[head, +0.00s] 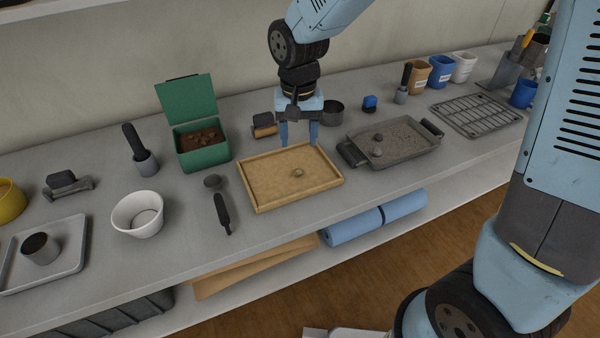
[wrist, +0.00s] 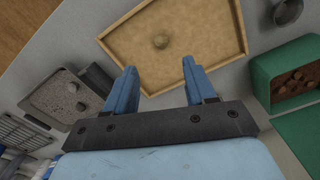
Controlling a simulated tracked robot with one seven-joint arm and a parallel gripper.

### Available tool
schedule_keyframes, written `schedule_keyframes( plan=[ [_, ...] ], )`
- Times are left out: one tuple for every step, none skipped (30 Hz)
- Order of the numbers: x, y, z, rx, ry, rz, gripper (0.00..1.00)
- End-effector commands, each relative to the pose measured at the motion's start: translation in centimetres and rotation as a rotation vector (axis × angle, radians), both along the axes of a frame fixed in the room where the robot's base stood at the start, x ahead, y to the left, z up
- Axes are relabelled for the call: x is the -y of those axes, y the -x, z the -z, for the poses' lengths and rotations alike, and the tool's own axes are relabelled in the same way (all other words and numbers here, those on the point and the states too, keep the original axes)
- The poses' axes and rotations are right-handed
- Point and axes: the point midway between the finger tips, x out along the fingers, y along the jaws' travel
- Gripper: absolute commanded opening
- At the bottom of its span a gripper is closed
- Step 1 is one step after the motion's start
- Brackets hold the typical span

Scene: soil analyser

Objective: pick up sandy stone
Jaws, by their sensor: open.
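A small sandy stone (head: 298,173) lies in a shallow tan wooden tray (head: 262,204), right of the tray's middle in the head view. In the wrist view the stone (wrist: 160,41) sits beyond my fingertips, between their lines, inside the tray (wrist: 226,58). My gripper (head: 299,143) is open and empty, above the tray's back edge in the head view. Its two blue fingers also show in the wrist view (wrist: 159,68), spread apart with nothing between them. The fingers do not touch the stone.
A grey metal tray (head: 409,154) with grit and dark stones stands right of the wooden tray. A green open box (head: 204,157) with brown soil stands left. A dark-handled tool (head: 222,213), a white bowl (head: 138,214) and a wire rack (head: 475,116) are on the bench.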

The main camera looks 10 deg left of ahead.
Motion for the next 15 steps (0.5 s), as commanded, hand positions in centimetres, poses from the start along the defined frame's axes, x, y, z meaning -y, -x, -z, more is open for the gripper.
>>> schedule_keyframes(
  plan=[
    [0.0,0.1,1.0,-0.004,0.004,-0.001,0.55],
    [0.0,0.1,1.5,-0.004,0.003,-0.001,0.55],
    [0.0,0.1,2.1,-0.004,0.003,-0.001,0.55],
    [0.0,0.1,2.6,-0.004,0.002,-0.001,0.55],
    [0.0,0.1,3.0,-0.003,0.002,0.0,0.55],
    [0.0,0.1,3.5,-0.003,0.002,0.0,0.55],
    [0.0,0.1,3.8,-0.002,0.001,0.0,0.55],
    [0.0,0.1,4.0,-0.002,0.001,0.0,0.55],
    [0.0,0.1,4.3,-0.002,0.001,0.0,0.55],
    [0.0,0.1,4.4,-0.002,0.001,0.0,0.55],
    [0.0,0.1,4.6,-0.001,0.001,0.0,0.55],
    [0.0,0.0,4.7,-0.001,0.0,0.0,0.55],
    [0.0,0.0,4.8,0.0,0.0,0.0,0.55],
    [0.0,0.0,5.0,0.0,0.0,0.0,0.55],
    [-0.1,0.0,5.3,-0.001,0.0,-0.001,0.55]
  ],
)
